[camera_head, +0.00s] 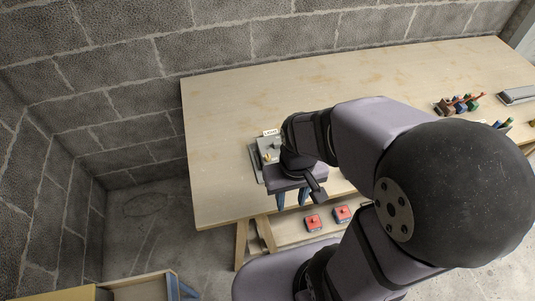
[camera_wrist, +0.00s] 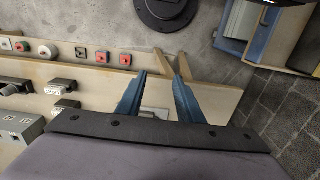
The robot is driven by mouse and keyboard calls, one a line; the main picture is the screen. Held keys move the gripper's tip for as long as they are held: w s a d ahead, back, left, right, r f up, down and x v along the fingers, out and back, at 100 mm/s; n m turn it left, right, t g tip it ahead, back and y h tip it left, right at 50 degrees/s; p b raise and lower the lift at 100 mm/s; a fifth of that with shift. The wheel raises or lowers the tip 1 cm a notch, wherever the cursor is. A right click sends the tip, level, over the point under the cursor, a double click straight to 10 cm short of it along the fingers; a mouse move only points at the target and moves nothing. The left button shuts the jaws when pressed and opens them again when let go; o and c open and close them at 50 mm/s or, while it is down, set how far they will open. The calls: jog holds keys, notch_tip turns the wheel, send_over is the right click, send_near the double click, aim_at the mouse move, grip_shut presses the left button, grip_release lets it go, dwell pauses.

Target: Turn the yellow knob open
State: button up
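My gripper (camera_head: 291,205) is over the bench's front edge, right of and nearer than the unit. In the wrist view my gripper (camera_wrist: 159,75) has its two blue fingers apart with nothing between them. I cannot make out the yellow knob in the wrist view.
The wooden bench (camera_head: 225,120) has clear room behind the unit. Two red-topped boxes (camera_head: 313,222) (camera_head: 341,213) sit on a lower shelf. Several coloured valves (camera_head: 460,104) stand at the right. A pale box (camera_head: 140,287) stands at the lower left, and block walls close the back and left.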

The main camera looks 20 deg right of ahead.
jog(key=shift+r, duration=0.15)
notch_tip(320, 180, up, 2)
jog(key=m+p, duration=0.2)
jog(key=m, duration=0.8)
send_over(268, 155)
jog(key=shift+w, duration=0.25)
jog(key=m, duration=0.5)
jog(key=shift+s, duration=0.35)
jog(key=shift+p, duration=0.3)
jog(key=shift+f+p, duration=0.85)
jog(key=shift+f, duration=2.8)
